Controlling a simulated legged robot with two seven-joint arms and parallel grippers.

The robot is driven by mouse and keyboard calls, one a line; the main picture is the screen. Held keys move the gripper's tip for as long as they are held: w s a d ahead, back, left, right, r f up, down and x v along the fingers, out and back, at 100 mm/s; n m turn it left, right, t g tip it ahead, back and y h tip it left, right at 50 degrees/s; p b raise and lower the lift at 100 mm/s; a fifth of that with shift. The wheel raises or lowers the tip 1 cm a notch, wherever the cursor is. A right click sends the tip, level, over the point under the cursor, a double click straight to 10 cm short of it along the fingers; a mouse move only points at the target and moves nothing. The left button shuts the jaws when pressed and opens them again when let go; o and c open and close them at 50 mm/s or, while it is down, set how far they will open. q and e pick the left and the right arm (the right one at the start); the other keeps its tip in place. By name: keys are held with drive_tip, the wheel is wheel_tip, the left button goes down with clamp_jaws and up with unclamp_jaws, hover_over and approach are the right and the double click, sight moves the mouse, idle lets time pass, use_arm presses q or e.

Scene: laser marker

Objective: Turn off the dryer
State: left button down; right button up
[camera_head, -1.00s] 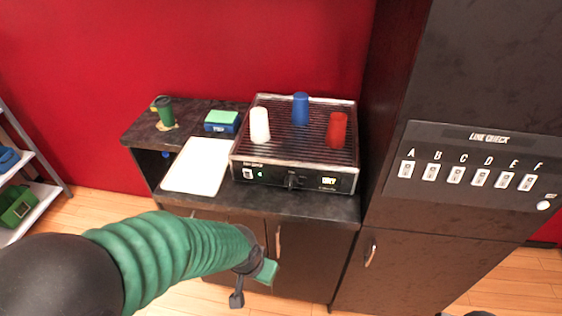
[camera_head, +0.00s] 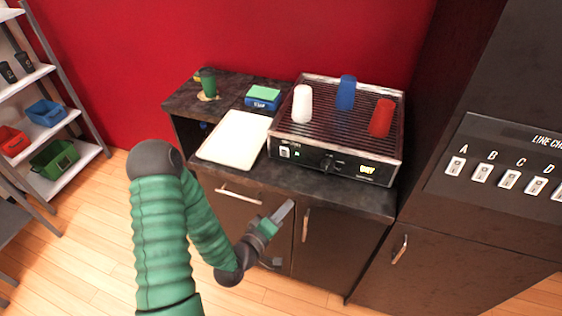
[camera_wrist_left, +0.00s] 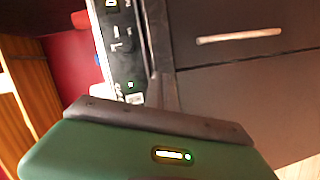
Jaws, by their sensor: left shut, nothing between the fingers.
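The dryer (camera_head: 312,163) is a dark box with a grille top on the counter. Its front panel has a switch at the left (camera_head: 285,152), a small green light, a black knob (camera_head: 327,163) in the middle and a lit yellow display (camera_head: 367,169) at the right. White (camera_head: 302,104), blue (camera_head: 346,92) and red (camera_head: 382,117) cups stand upside down on the grille. My left gripper (camera_head: 283,215) is shut and empty, below and in front of the dryer, apart from it. In the left wrist view the panel (camera_wrist_left: 122,45) shows sideways beyond the gripper. My right gripper is out of view.
A tall dark cabinet with a switch panel (camera_head: 509,178) stands at the right. Cabinet handles (camera_head: 238,194) project below the counter. Shelves with bins stand at the left.

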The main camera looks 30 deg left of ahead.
use_arm(q)
drive_tip(key=s+a+r+n+t+y, duration=0.3)
drive_tip(key=a+r+n+y, duration=0.15)
drive_tip(key=a+n, duration=0.2)
drive_tip(key=b, duration=1.4)
approach(284, 151)
drive_tip(key=shift+w+f+n+y, duration=0.25)
drive_tip(key=shift+f, duration=0.25)
drive_tip(key=shift+w+a+r+p, duration=0.2)
drive_tip(key=shift+w+r+p, duration=0.45)
drive_tip(key=shift+w+r, duration=0.15)
drive_tip(key=x, duration=0.4)
drive_tip(key=shift+w+f, duration=0.1)
drive_tip(key=shift+w, duration=0.25)
